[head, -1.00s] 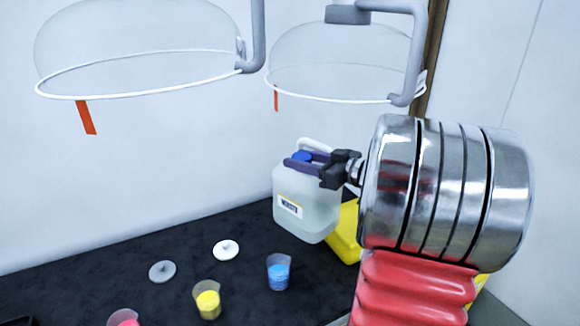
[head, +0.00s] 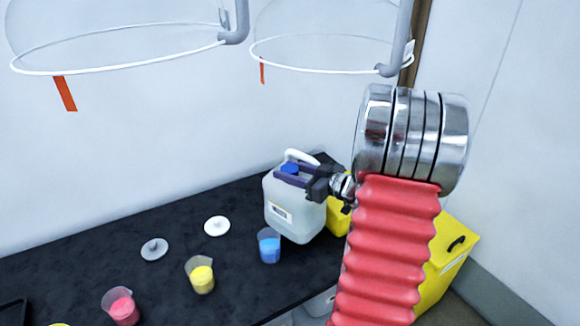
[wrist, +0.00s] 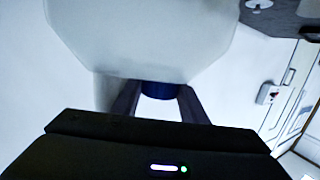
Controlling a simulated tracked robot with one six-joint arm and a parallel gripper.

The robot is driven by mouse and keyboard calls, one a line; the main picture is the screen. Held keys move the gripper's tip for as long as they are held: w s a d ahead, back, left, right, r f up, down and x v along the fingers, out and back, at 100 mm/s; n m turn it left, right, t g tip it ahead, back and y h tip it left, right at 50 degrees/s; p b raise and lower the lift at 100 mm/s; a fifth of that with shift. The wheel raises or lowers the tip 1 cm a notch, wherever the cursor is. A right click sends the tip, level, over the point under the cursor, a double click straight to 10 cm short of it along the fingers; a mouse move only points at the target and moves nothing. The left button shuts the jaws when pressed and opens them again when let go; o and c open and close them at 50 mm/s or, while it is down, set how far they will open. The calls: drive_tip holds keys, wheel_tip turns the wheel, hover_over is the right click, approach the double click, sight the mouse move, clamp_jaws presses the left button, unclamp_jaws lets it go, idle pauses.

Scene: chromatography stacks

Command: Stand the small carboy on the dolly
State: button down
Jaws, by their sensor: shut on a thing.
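The small carboy (head: 296,205) is a translucent white jug with a blue cap, a white handle and a label on its front. In the head view it is upright at the right end of the black bench, and I cannot tell whether its base touches the bench. My gripper (head: 291,176) is shut on it near the cap. In the wrist view, the pale carboy body (wrist: 145,40) fills the top and its blue cap (wrist: 160,90) sits between my two fingers (wrist: 158,103). I cannot make out the dolly in either view.
The black bench (head: 120,285) carries a blue beaker (head: 269,246), a yellow beaker (head: 200,276), a red beaker (head: 121,306), a white lid (head: 217,226) and a grey lid (head: 154,249). Yellow bins (head: 445,262) stand at the right. Clear hoods (head: 330,40) hang above.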

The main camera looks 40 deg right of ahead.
drive_tip(key=shift+f, duration=1.8)
drive_tip(key=c, duration=1.1)
unclamp_jaws()
drive_tip(key=shift+f, duration=0.15)
drive_tip(key=v, duration=1.2)
